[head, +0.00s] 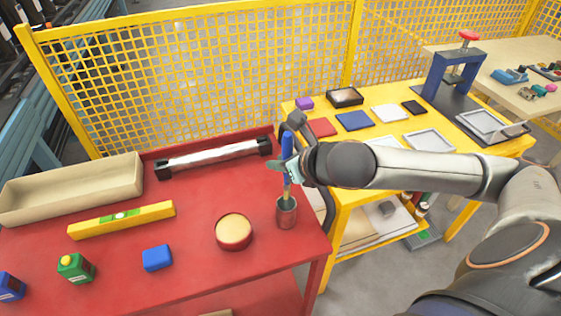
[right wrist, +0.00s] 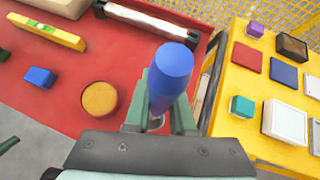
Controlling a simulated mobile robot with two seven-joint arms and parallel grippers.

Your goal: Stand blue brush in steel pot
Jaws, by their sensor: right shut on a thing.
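The blue brush (head: 287,150) is upright with its blue handle up. My right gripper (head: 287,172) is shut on it, below most of the handle. In the right wrist view the handle (right wrist: 170,72) rises between the two fingers (right wrist: 158,118). The steel pot (head: 286,214) stands on the red table near its right edge, directly below the gripper. The brush's lower end is at the pot's mouth and appears to reach into it; how deep I cannot tell. The gripper hides the pot in the right wrist view.
The red table (head: 195,262) also holds a round tan-topped tin (head: 234,231), a blue block (head: 157,258), a yellow level (head: 122,219), a beige tray (head: 72,193) and a green bottle (head: 76,268). A yellow table (head: 455,150) with flat parts stands to the right.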

